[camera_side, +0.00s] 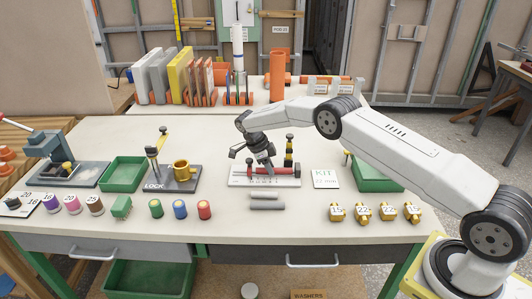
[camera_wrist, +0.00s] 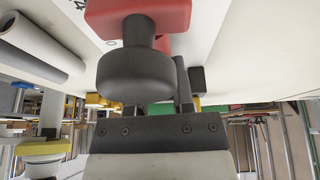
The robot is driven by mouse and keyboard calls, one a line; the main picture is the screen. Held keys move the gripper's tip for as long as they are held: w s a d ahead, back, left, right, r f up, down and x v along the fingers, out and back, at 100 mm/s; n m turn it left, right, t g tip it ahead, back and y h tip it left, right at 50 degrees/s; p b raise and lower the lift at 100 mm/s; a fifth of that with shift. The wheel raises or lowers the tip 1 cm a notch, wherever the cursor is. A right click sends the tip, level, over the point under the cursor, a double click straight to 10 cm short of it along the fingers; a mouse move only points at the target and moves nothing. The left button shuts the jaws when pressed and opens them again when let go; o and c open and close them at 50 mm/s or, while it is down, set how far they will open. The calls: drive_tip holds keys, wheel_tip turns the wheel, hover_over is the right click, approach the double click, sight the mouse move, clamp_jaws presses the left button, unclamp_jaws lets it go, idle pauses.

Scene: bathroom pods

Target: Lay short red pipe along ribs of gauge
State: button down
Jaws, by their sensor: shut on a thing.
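The gauge (camera_side: 236,182) is a pale plate with markings, standing near the middle of the bench in the side view. The short red pipe (camera_side: 285,170) shows as a red bar low over the gauge, running left to right. My gripper (camera_side: 262,168) points down at the gauge and is shut on the pipe. I cannot tell whether the pipe touches the ribs. In the wrist view a black knob (camera_wrist: 136,72) on a stem below a red block (camera_wrist: 165,15) fills the middle. It hides much of the jaws and their grip.
Two grey pipes (camera_side: 266,204) lie in front of the gauge. A KIT card (camera_side: 325,178) and a green tray (camera_side: 376,180) are to its right. A LOCK fixture with a yellow cup (camera_side: 182,170) is to its left. A dark post (camera_side: 289,150) stands behind the gauge.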

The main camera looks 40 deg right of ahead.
drive_tip(key=shift+c, duration=2)
unclamp_jaws()
drive_tip(key=shift+v, duration=3.9)
drive_tip(key=shift+r, duration=0.15)
